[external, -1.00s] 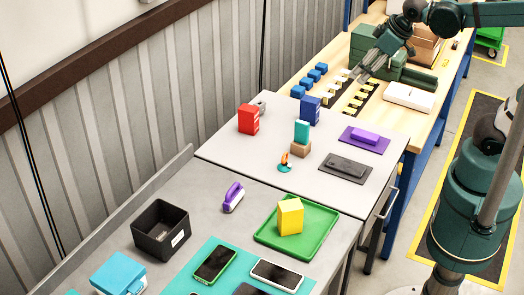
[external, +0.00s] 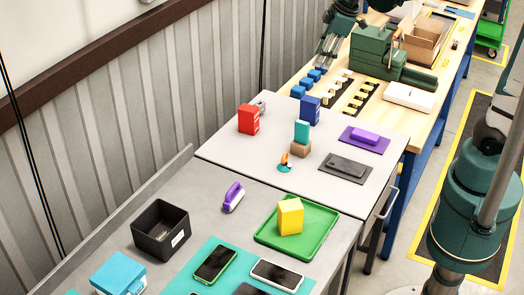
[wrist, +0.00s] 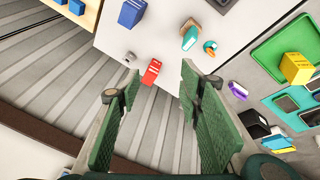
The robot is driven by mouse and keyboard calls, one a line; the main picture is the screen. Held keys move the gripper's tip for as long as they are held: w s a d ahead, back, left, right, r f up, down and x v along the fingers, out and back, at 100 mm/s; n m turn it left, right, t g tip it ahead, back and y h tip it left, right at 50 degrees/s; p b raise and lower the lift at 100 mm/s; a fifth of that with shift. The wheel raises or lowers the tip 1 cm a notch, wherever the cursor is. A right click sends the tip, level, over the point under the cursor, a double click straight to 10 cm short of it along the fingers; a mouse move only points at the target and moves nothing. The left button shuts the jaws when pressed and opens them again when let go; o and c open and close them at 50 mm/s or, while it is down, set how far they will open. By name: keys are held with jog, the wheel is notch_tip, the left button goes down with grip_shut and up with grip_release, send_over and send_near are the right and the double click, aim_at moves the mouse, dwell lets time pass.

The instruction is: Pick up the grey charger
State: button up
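A small grey object, which looks like the grey charger (external: 262,106), sits on the light grey table behind the red carton (external: 248,119), near the wall. The carton hides part of it in the external view. In the wrist view the grey charger (wrist: 130,58) shows ahead of my fingers, beside the red carton (wrist: 151,72) and apart from it. My gripper (wrist: 158,82) is open, with nothing between its two green fingers. In the external view my gripper (external: 326,52) is above the far wooden bench, beyond the charger and away from it.
The blue carton (external: 310,110) stands to the charger's right. The ribbed wall (external: 200,90) runs close along the left. Several small blue blocks (external: 306,83) lie on the wooden bench (external: 345,75).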

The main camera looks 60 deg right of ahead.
jog(key=w+d+f+n+g, duration=0.1)
jog(key=w+d+f+n, duration=0.1)
jog(key=w+f, duration=0.6)
jog(key=w+d+f+n+g, duration=0.1)
jog(key=w+d+f+n, duration=0.2)
jog(key=w+f, duration=0.6)
jog(key=w+d+f+n+g, duration=0.2)
jog(key=w+f+n, duration=0.2)
jog(key=w+f, duration=0.5)
jog(key=shift+w+d+f, duration=0.1)
jog(key=shift+w+f, duration=0.05)
jog(key=shift+w, duration=0.75)
jog(key=shift+w+d+f, duration=0.1)
jog(key=shift+w, duration=0.8)
jog(key=shift+w+d+f, duration=0.1)
jog(key=shift+w+f, duration=0.1)
jog(key=shift+f, duration=0.3)
jog(key=shift+f, duration=1.3)
jog(key=shift+s+f, duration=0.2)
jog(key=shift+f, duration=2.35)
